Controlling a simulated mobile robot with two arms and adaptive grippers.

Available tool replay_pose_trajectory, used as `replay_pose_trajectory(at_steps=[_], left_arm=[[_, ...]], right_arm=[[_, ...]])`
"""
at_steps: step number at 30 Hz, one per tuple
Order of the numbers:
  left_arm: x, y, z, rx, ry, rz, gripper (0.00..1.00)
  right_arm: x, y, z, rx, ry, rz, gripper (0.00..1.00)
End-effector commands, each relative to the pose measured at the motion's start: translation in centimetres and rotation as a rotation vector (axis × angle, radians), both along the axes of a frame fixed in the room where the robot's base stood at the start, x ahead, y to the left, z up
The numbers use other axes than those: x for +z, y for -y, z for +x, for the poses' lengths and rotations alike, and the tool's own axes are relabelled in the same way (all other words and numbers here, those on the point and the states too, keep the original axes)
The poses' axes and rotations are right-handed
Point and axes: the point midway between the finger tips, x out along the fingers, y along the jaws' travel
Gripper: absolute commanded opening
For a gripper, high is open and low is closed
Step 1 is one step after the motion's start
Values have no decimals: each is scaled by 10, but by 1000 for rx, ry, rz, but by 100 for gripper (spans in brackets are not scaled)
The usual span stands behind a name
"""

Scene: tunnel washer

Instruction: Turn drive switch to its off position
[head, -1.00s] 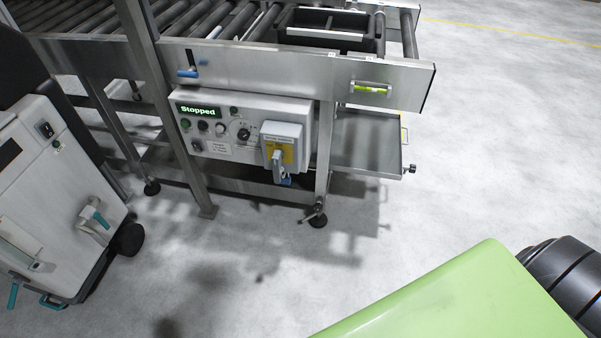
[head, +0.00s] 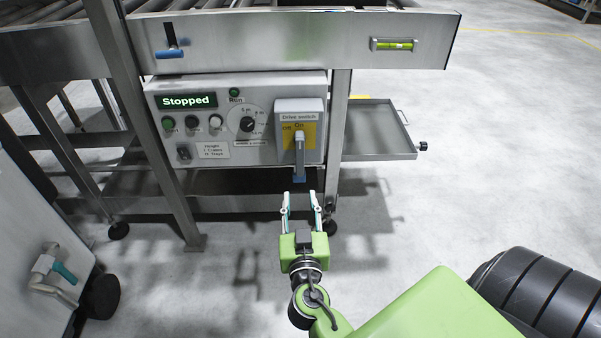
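The drive switch (head: 299,135) is a grey box with a yellow plate marked Off and On, on the right of the control panel. Its grey handle (head: 299,156) points down, with the On label above it and Off to the left. My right gripper (head: 301,197) is just below and in front of the switch. Its two fingers are apart, pointing up toward the handle, with nothing between them. I cannot tell how far it is from the handle. My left gripper is not in view.
The control panel (head: 235,151) has a display (head: 188,101) reading Stopped, a dial (head: 247,124) and several buttons. A steel leg (head: 338,130) stands right of the switch. A side tray (head: 378,135) sticks out beyond it. A white cabinet (head: 35,270) is at left. The floor in front is clear.

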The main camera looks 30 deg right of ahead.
Motion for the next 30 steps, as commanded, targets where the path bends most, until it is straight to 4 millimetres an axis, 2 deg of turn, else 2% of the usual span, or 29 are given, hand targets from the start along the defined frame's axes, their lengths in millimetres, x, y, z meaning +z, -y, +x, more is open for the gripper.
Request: replay_pose_trajectory(at_steps=[3,8,12,15,24,30], left_arm=[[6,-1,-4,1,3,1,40],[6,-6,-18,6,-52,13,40],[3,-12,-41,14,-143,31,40],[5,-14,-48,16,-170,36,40],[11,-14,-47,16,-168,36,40],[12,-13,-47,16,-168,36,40]], right_arm=[[14,6,-2,-21,48,-2,33],[20,13,8,-23,56,-4,33],[21,24,27,-23,57,-4,33],[22,36,47,-23,57,-4,33],[19,66,96,-22,53,-5,33],[17,76,112,-21,53,-2,33]])
